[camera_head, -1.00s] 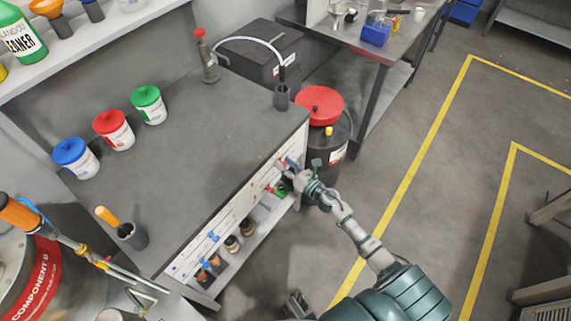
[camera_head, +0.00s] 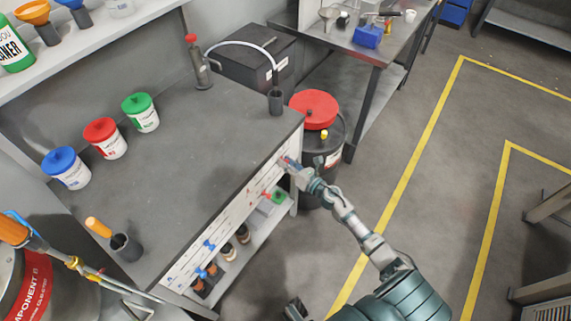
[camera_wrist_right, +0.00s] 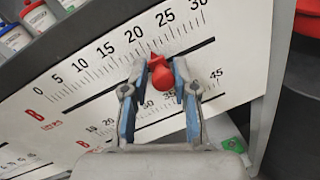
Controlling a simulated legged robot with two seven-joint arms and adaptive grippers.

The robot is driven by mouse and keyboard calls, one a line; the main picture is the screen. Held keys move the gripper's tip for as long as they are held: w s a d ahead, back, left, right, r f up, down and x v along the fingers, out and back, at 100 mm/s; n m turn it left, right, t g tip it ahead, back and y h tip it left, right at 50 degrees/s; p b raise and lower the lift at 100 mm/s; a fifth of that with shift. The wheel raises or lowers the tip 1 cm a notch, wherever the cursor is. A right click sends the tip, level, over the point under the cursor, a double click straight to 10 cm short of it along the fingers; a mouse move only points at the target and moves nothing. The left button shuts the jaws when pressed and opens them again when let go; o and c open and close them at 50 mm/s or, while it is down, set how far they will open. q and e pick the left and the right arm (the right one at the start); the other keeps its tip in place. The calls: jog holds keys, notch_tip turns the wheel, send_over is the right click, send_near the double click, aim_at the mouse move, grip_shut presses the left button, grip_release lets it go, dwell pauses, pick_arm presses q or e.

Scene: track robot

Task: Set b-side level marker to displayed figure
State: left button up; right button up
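A white scale panel (camera_wrist_right: 100,62) with black numbers from 0 to 30 and red B marks fills the right wrist view. A red level marker (camera_wrist_right: 160,74) sits on it, its tip between the 20 and 25 marks, nearer 20. My right gripper (camera_wrist_right: 159,68) has blue-padded fingers on either side of the marker, with gaps visible. The right gripper also shows in the head view (camera_head: 288,165), at the far end of the bench's front panel (camera_head: 238,212). My left gripper cannot be made out. No displayed figure is readable.
Another red marker (camera_head: 266,194) and blue markers (camera_head: 209,245) sit along the panel. Blue, red and green lidded tubs (camera_head: 142,114) stand on the bench (camera_head: 190,150). A dark drum with a red lid (camera_head: 314,108) stands beyond the gripper. Open floor lies to the right.

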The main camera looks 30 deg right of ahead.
jog(key=shift+o, duration=1)
jog(key=v, duration=1.2)
